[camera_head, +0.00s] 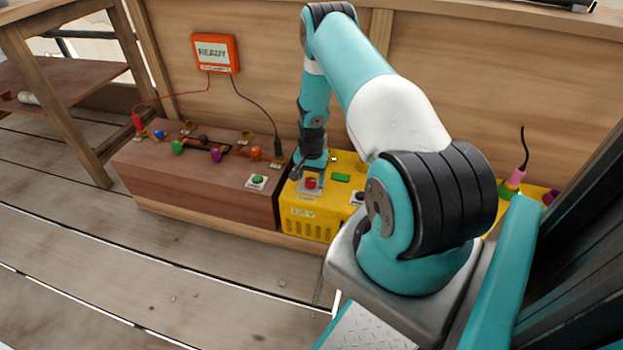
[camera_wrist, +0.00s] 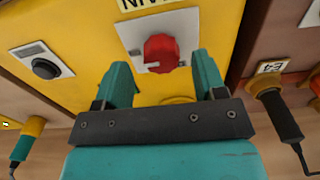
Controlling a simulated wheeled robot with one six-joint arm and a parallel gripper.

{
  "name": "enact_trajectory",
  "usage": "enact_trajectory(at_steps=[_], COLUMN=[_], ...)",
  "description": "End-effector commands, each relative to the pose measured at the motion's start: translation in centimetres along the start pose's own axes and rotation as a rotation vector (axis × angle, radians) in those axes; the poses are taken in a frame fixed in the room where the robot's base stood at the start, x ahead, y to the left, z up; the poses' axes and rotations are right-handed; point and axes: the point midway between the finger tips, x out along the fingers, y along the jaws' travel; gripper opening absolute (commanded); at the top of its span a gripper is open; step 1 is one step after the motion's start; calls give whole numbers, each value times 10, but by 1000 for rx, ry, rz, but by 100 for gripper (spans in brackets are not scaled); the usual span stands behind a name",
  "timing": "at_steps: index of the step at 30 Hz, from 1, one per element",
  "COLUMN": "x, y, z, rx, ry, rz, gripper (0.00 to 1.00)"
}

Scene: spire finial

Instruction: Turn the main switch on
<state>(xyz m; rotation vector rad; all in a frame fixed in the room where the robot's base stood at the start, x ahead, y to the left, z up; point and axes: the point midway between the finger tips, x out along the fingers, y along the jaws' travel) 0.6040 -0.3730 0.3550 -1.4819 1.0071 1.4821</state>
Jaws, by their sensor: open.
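The main switch is a red knob (camera_head: 310,183) on a pale plate on top of the yellow box (camera_head: 308,220). In the wrist view the red knob (camera_wrist: 161,52) has a small pale mark at its lower left, and part of a dark-lettered label (camera_wrist: 148,4) shows above its plate. My gripper (camera_wrist: 163,72) is open and empty. Its two teal fingers point at the knob, one toward each side, with the knob just beyond the fingertips in the picture. In the head view my gripper (camera_head: 309,174) is right at the knob; contact cannot be told.
An orange READY sign (camera_head: 215,54) hangs behind. A black-handled plug (camera_wrist: 279,114) shows right of my gripper.

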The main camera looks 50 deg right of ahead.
Motion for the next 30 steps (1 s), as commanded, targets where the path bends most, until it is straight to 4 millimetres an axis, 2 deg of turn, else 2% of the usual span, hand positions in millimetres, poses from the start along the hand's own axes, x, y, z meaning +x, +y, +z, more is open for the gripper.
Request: enact_trajectory(at_steps=[1, 9, 15, 21, 30], x=[-16, -86, -129, -150, -154], y=[0, 0, 1, 2, 2], z=[0, -1, 0, 0, 0], rx=[0, 1, 1, 2, 2], ry=[2, 3, 2, 0, -1], rz=[-1, -1, 0, 1, 2], gripper=[64, 64, 64, 64, 64])
